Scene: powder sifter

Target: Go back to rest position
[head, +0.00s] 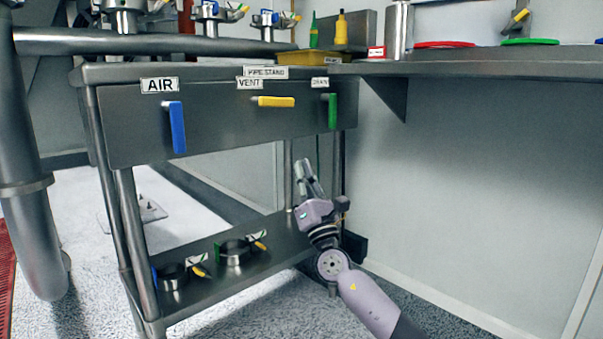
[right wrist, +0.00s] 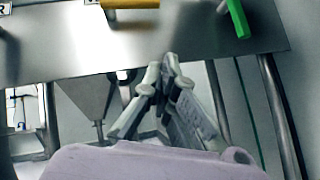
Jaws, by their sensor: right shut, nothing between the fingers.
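My right gripper (head: 308,172) is in the middle of the head view, in front of the right part of the metal stand (head: 220,134) and above its lower shelf. It points upward, and its fingers are shut with nothing between them. In the right wrist view the fingers (right wrist: 168,72) come together at their tips, below the stand's front panel (right wrist: 180,37). They appear apart from the panel. My left gripper is not in view.
The panel carries a blue AIR handle (head: 177,127), a yellow VENT handle (head: 276,101) and a green handle (head: 332,111). Two ring clamps (head: 234,252) sit on the lower shelf. A wall shelf (head: 480,68) extends right. Open floor lies at the lower right.

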